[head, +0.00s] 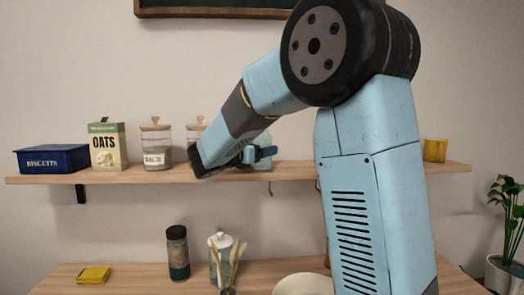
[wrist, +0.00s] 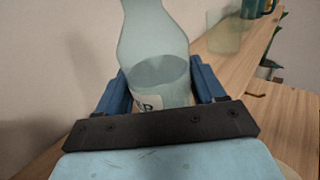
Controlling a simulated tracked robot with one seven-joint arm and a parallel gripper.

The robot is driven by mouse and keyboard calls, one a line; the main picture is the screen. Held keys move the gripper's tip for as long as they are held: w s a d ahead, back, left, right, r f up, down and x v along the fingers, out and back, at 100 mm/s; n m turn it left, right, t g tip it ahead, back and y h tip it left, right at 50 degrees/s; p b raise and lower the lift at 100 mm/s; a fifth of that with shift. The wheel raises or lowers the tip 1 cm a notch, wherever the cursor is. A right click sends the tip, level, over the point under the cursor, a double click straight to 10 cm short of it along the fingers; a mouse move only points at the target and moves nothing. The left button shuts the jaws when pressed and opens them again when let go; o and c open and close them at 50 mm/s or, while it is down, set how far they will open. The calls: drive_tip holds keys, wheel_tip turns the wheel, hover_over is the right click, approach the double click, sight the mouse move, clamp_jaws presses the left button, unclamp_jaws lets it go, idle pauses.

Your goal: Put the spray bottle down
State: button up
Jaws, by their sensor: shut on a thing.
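The spray bottle (wrist: 155,40) is a translucent pale bottle with liquid inside and a partly visible label, and its top is cut off in the wrist view. My gripper (wrist: 160,85) is shut on it, with one blue finger on each side. In the head view my gripper (head: 260,155) is at the wall shelf (head: 330,169), near its middle. The bottle shows there only as a faint pale shape (head: 265,140), mostly hidden by my gripper. I cannot tell whether its base touches the shelf.
On the shelf stand a blue biscuit tin (head: 52,158), an oats box (head: 108,147), a jar (head: 156,143) and a yellow cup (head: 434,150).

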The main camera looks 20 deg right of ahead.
drive_tip(key=o, duration=1.2)
drive_tip(key=shift+o, duration=0.2)
drive_tip(key=v, duration=1.2)
drive_tip(key=s+d+f+m+g+y, duration=0.3)
drive_tip(key=s+d+m, duration=0.2)
drive_tip(key=s+d, duration=0.2)
drive_tip(key=s+d+f+m+g+y, duration=0.3)
drive_tip(key=s+d+f+m, duration=0.15)
drive_tip(key=s+d, duration=0.2)
drive_tip(key=s+a+f+m+t+y, duration=0.1)
drive_tip(key=s+f+m+y, duration=0.1)
drive_tip(key=s+m+y, duration=0.2)
drive_tip(key=s+a+f+m+t+y, duration=0.1)
drive_tip(key=s+m+y, duration=0.4)
drive_tip(key=s+m, duration=0.5)
drive_tip(key=shift+s+a+f+m, duration=0.35)
drive_tip(key=shift+s+a+f, duration=0.45)
drive_tip(key=shift+f, duration=0.3)
